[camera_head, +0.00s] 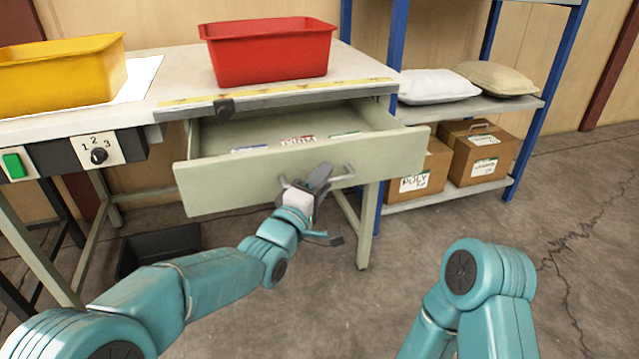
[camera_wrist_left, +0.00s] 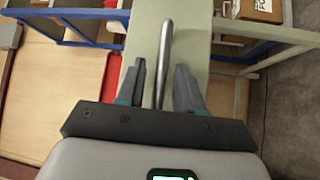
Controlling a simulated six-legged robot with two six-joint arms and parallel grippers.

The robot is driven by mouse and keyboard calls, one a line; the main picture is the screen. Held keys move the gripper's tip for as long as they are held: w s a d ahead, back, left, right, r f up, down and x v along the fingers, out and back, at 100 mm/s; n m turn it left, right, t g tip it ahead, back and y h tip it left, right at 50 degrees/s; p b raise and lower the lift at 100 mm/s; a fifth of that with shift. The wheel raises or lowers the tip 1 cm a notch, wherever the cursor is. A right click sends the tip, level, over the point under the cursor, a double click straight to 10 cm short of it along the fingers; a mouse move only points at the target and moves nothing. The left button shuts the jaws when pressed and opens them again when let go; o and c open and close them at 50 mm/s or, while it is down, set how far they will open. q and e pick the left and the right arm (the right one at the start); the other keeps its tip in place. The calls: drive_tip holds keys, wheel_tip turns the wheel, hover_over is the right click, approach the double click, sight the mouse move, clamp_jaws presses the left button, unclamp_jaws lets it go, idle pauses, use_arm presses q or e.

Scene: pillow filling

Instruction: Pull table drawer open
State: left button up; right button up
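The pale green table drawer (camera_head: 235,180) stands pulled out from under the table (camera_head: 355,60), with its inside showing. Its grey metal bar handle (camera_head: 345,176) is on the front panel. My left gripper (camera_head: 320,178) is at this handle. In the left wrist view the handle (camera_wrist_left: 164,50) runs between the two fingers of the left gripper (camera_wrist_left: 161,85). Gaps show between the bar and both fingers, so the gripper is open around it. My right arm shows at the lower right of the head view, but its gripper is out of view.
Several labelled items (camera_head: 298,141) lie inside the drawer. A red bin (camera_head: 270,55) and a yellow bin (camera_head: 60,75) stand on the table. A blue-framed shelf (camera_head: 470,107) with pillows and cardboard boxes (camera_head: 485,155) is at right. A black bin (camera_head: 160,250) sits on the floor.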

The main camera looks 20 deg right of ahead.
use_arm(q)
drive_tip(key=p+v, duration=0.2)
drive_tip(key=v, duration=1.4)
drive_tip(key=shift+s, duration=0.2)
